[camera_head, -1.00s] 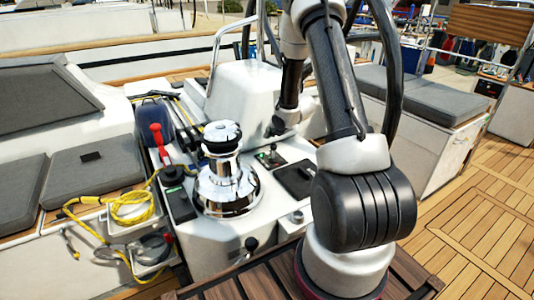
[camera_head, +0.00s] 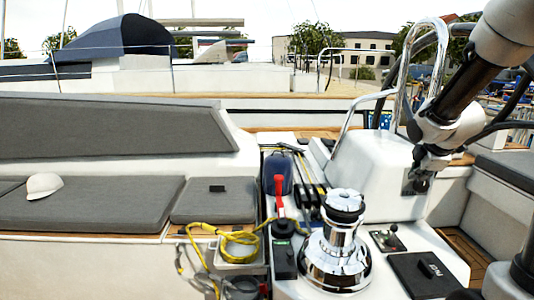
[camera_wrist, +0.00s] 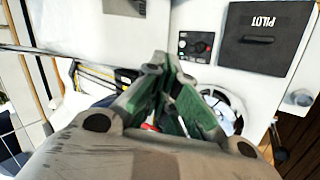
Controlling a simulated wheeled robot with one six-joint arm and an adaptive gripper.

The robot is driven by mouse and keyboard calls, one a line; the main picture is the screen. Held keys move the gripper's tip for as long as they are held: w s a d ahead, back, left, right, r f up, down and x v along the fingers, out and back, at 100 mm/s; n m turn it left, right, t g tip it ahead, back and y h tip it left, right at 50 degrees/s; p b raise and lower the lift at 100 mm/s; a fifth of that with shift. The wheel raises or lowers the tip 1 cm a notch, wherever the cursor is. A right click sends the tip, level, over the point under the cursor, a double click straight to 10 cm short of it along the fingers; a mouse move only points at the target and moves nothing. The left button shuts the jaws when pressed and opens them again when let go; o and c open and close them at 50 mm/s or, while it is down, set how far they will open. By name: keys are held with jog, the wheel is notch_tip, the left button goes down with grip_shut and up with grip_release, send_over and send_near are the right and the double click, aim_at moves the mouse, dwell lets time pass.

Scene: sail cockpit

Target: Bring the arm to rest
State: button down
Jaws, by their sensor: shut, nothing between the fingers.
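My gripper (camera_head: 418,184) hangs from my arm at the right of the head view, in front of the white pedestal (camera_head: 372,172). In the wrist view my gripper (camera_wrist: 164,62) is shut and empty, with the green inner sides of its fingers showing. It points at the console. My arm comes down from the top right corner of the head view, bent at the wrist. My gripper partly hides the chrome winch (camera_wrist: 222,103) in the wrist view.
The chrome winch (camera_head: 338,250) stands left of my gripper, with a red-handled lever (camera_head: 279,192) beside it. A black PILOT box (camera_head: 428,273) and a small control panel (camera_head: 387,240) are below. A yellow rope (camera_head: 238,243) and a white cap (camera_head: 44,185) lie farther left.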

jog(key=s+a+r+m+g, duration=0.1)
jog(key=s+a+r+m, duration=0.1)
jog(key=s+m, duration=0.3)
jog(key=s+a+r+m+g+y, duration=0.1)
jog(key=s+a+m, duration=0.3)
jog(key=s, duration=0.9)
jog(key=s+a+r+m, duration=0.3)
jog(key=s+m, duration=0.3)
jog(key=s, duration=0.3)
jog(key=shift+s+r+g+y, duration=0.35)
jog(key=shift+r+g+y, duration=0.05)
jog(key=shift+r, duration=0.15)
jog(key=shift+d, duration=0.1)
